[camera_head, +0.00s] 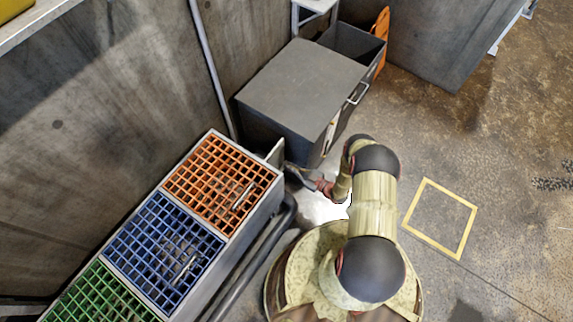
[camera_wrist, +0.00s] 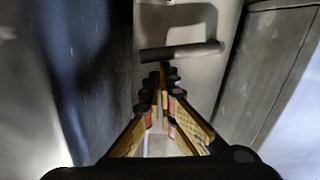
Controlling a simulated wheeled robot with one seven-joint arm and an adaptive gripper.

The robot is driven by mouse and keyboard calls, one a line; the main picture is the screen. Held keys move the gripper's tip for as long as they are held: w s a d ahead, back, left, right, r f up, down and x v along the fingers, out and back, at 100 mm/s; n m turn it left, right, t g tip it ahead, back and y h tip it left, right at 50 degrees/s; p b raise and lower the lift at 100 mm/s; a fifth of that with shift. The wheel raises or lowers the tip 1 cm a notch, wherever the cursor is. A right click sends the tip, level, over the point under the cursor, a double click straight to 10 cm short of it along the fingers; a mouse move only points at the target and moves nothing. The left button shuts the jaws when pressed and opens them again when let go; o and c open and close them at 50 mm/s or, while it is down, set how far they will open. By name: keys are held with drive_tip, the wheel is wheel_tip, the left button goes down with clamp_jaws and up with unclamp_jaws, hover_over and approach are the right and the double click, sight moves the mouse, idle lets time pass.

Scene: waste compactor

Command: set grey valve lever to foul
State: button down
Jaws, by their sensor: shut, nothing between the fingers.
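In the wrist view a dark grey lever bar (camera_wrist: 182,52) lies nearly level across a light grey panel, just beyond my fingertips. My gripper (camera_wrist: 163,72) is shut, with its fingers converging to a point and nothing held. The fingertips are right below the bar, towards its left part; I cannot tell whether they touch it. No foul marking can be read on the panel. In the head view my gripper (camera_head: 290,170) reaches in between the grate bins and the grey cabinet; the lever cannot be made out there.
An orange grate (camera_head: 220,183), a blue grate (camera_head: 163,247) and a green grate (camera_head: 98,298) line the left. A grey cabinet (camera_head: 300,80) stands at the top, with a dark wall on the left. Open floor with a yellow square outline (camera_head: 440,241) is on the right.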

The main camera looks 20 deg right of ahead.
drive_tip(key=shift+w+d+f, duration=0.2)
drive_tip(key=shift+d+f, duration=0.1)
drive_tip(key=shift+f, duration=0.3)
idle(0.4)
